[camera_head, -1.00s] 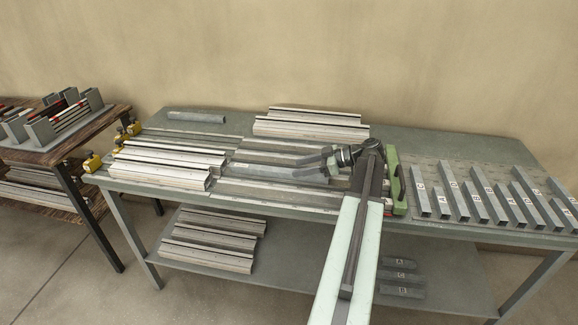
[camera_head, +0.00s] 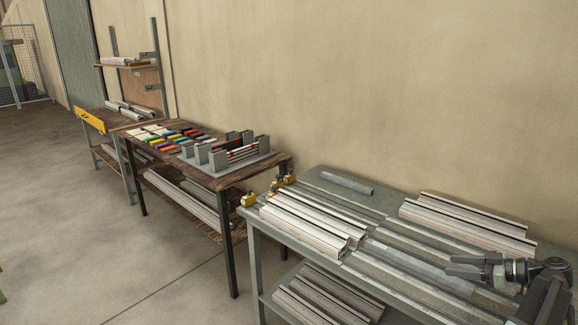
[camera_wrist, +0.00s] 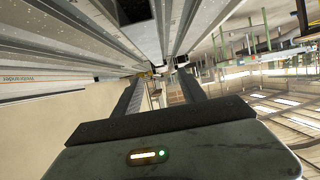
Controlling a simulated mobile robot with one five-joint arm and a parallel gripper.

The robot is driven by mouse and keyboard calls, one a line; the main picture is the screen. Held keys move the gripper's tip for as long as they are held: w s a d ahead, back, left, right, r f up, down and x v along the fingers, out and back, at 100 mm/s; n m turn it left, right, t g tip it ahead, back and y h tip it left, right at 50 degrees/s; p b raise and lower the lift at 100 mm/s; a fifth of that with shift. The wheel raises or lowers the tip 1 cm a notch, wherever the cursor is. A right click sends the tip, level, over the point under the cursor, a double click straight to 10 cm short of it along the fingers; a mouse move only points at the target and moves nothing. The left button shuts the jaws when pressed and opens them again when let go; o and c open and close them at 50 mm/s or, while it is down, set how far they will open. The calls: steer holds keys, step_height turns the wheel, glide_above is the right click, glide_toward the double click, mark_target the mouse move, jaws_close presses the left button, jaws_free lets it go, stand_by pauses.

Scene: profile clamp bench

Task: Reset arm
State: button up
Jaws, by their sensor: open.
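My gripper (camera_head: 452,267) is at the lower right of the head view, over the metal bench (camera_head: 318,180), with its fingers pointing left. The fingers are apart and nothing shows between them. A long grey bar (camera_head: 410,262) lies just left of and below the fingers. I cannot tell the exact height of the gripper above it. In the wrist view, both dark fingers of my gripper (camera_wrist: 160,88) reach forward with an open gap. Part of my arm is cut off by the right edge of the head view.
Silver profiles (camera_head: 308,222) lie on the bench, with more profiles (camera_head: 465,225) behind and a short round bar (camera_head: 346,183) at the back. Yellow clamps (camera_head: 249,200) sit at its left end. A wooden table (camera_head: 230,180) with grey holders stands further left. Open floor (camera_head: 60,220) lies at the left.

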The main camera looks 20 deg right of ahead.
steer(key=w+a+n+g+y+p, duration=0.1)
steer(key=w+a+n+g, duration=0.1)
steer(key=w+a, duration=0.6)
steer(key=w+a+r+n+g+y+p, duration=0.1)
steer(key=w+a+n+g+p, duration=0.15)
steer(key=a, duration=1.05)
steer(key=w+a+n+g+y, duration=0.1)
steer(key=w+a+g, duration=0.1)
steer(key=w+a, duration=0.65)
steer(key=s+a+f+m+g+h+p, duration=0.1)
steer(key=s+a+f+g+h+p, duration=0.2)
steer(key=a, duration=1.1)
steer(key=s+a+f+m+g+h+p, duration=0.1)
steer(key=s+a+f+g+h, duration=0.3)
steer(key=a, duration=1)
steer(key=s+d+f+m+t+h, duration=0.1)
steer(key=s+d+m+t+h, duration=0.1)
steer(key=d+m, duration=0.4)
steer(key=m+h, duration=0.1)
steer(key=m, duration=0.3)
steer(key=shift+d+h, duration=0.3)
steer(key=shift+s, duration=0.1)
